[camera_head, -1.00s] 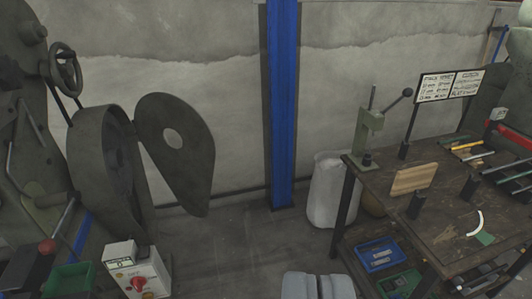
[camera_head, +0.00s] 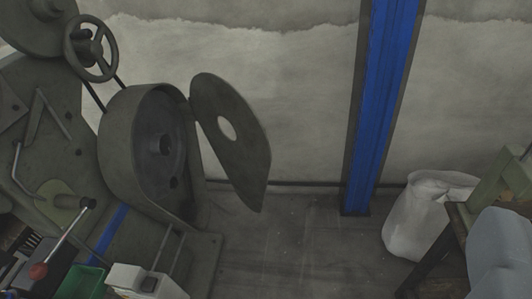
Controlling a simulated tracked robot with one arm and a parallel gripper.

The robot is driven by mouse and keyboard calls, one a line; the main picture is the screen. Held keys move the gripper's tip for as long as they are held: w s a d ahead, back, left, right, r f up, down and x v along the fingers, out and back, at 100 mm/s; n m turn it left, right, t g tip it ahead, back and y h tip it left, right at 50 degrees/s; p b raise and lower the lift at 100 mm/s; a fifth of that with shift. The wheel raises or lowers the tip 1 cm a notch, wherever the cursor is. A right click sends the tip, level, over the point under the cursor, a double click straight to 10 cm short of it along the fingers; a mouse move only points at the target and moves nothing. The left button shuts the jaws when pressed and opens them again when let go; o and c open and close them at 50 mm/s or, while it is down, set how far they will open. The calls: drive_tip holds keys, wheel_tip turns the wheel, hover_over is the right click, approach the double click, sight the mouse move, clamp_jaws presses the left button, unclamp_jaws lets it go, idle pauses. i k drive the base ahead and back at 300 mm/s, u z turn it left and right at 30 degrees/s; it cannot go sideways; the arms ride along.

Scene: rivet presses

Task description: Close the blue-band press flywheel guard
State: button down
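The press (camera_head: 35,145) with a blue band (camera_head: 108,233) stands at the left. Its round flywheel housing (camera_head: 122,150) is open at the front, and the dark flywheel (camera_head: 162,145) shows inside. The flywheel guard (camera_head: 240,155), a dark teardrop-shaped plate with a round hole, stands swung out to the right of the housing, near its right edge. The guard is open. A smooth grey part, which looks like my gripper (camera_head: 500,255), shows at the lower right, well away from the guard. Its fingertips are not visible, so I cannot tell its opening or whether it holds anything.
A handwheel (camera_head: 90,48) sits above the housing. A red-knobbed lever (camera_head: 62,238), green bin (camera_head: 82,283) and white control box (camera_head: 145,283) are at the lower left. A blue post (camera_head: 382,105), white sack (camera_head: 425,215) and workbench edge (camera_head: 430,260) are to the right. Floor between is clear.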

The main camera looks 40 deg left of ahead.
sight(245, 161)
drive_tip(key=u, duration=0.5)
drive_tip(key=i, duration=1.15)
drive_tip(key=u, duration=0.65)
drive_tip(key=k, duration=0.75)
drive_tip(key=u, duration=0.15)
drive_tip(key=i, duration=0.8)
drive_tip(key=z, duration=0.05)
